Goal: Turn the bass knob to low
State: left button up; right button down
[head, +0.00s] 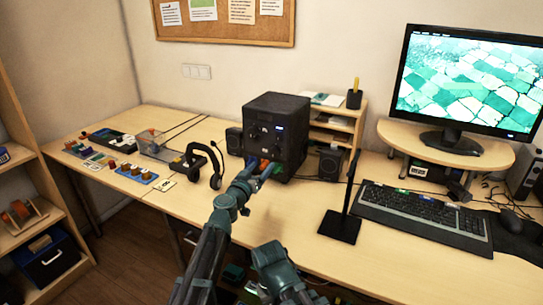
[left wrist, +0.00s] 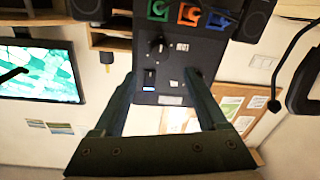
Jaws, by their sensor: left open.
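A black box (head: 276,112) stands on the desk, its front facing me. In the left wrist view, which looks upside down, its panel (left wrist: 180,65) carries a round black knob (left wrist: 157,46) with a light mark. I cannot read its label or tell whether it is the bass knob. My left gripper (head: 262,168) is in front of the box's lower front in the head view. In the left wrist view its fingers (left wrist: 160,74) are spread and empty, with the knob beyond and between the tips. The right finger covers part of the panel. My right gripper's fingers are not seen.
Green, orange and blue parts (left wrist: 190,14) sit along the panel's edge. Small speakers (head: 331,163) flank the box. A headphone stand (head: 215,165) is on the left, a black stand (head: 340,226) and keyboard (head: 420,208) on the right.

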aim_at(273, 153)
pick_arm(q)
jog(key=x, duration=0.9)
jog(key=shift+w+d, duration=0.15)
jog(key=shift+w, duration=0.15)
jog(key=shift+c, duration=0.3)
grip_shut()
